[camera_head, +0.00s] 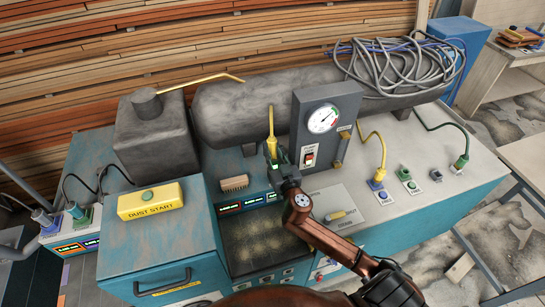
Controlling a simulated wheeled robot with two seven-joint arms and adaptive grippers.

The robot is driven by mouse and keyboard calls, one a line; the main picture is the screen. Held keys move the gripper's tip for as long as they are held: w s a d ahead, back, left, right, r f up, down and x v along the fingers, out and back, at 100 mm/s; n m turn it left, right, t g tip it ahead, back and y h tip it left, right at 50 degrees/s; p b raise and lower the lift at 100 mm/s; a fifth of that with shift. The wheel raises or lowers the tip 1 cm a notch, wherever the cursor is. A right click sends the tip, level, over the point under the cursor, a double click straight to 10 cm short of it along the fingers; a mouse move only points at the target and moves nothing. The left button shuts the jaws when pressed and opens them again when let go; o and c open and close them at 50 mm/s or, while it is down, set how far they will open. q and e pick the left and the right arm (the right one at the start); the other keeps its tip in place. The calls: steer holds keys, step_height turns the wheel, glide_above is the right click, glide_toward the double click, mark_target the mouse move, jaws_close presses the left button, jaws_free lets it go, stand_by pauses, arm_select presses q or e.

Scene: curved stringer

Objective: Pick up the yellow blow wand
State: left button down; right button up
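The yellow blow wand (271,122) stands upright in front of the grey tank, just left of the gauge box. Its narrow tip points up. My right gripper (275,157) comes up from the lower right, and its fingertips are at the wand's lower end. The fingers overlap that end, with something green showing by them. I cannot tell whether they are closed on the wand or only around or in front of it. My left gripper is not in view.
A gauge box (326,122) stands close right of my gripper. A brush (234,183) lies to its left. A yellow hose (377,148) and a green hose (443,127) rise on the right. A yellow DUST START box (150,200) sits left.

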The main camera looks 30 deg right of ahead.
jaws_close()
